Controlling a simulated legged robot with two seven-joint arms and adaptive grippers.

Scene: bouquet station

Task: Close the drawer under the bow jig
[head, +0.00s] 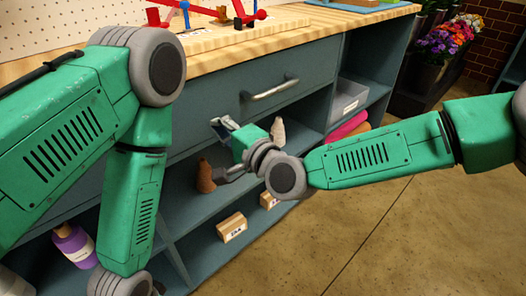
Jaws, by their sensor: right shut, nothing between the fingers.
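The bow jig (205,15), with red and blue posts on a wooden board, stands on the bench top. Below it is the grey-blue drawer (215,98) with a curved metal handle (272,90). Its front looks close to flush with the cabinet; I cannot tell whether a small gap remains. My right gripper (222,127) is shut and empty, in front of the cabinet at the drawer's lower edge, below and left of the handle. I cannot tell whether it touches the drawer. My left arm comes down across the left side; its gripper is out of view.
Open shelves below hold small labelled boxes (232,228), a brown bottle-like object (205,177) and a purple bottle (74,243). A grey bin (347,100) sits in the right bay. Flowers (445,42) stand at the back right. The floor (400,240) at right is clear.

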